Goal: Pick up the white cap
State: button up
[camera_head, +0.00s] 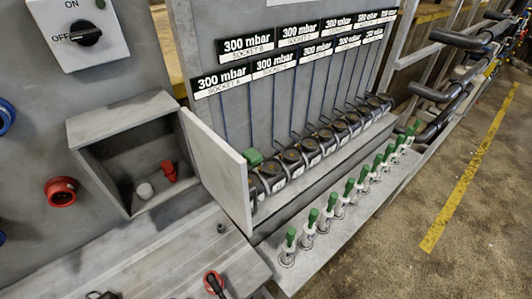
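A small whitish cap (145,190) sits on the floor of an open grey box (125,112) at the left of the head view. A red cap-like piece (169,172) stands just behind it and to its right, close to the box's right wall. The box's front is open towards me and its side walls rise around both pieces. My gripper does not show in this view, so its state and its distance from the cap cannot be seen.
Right of the box, a grey panel (218,165) fences a row of dark sockets (292,155) below 300 mbar labels. Several green-topped white fittings (308,228) stand on a lower shelf. A red socket (62,191) is left of the box. Open floor (400,260) lies at right.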

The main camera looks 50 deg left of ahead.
aim_at(145, 192)
jog(key=i, duration=1.5)
jog(key=u, duration=4.05)
jog(key=i, duration=0.5)
jog(key=k, duration=1)
jog(key=u, duration=1.45)
jog(key=i, duration=1.1)
jog(key=z, duration=0.9)
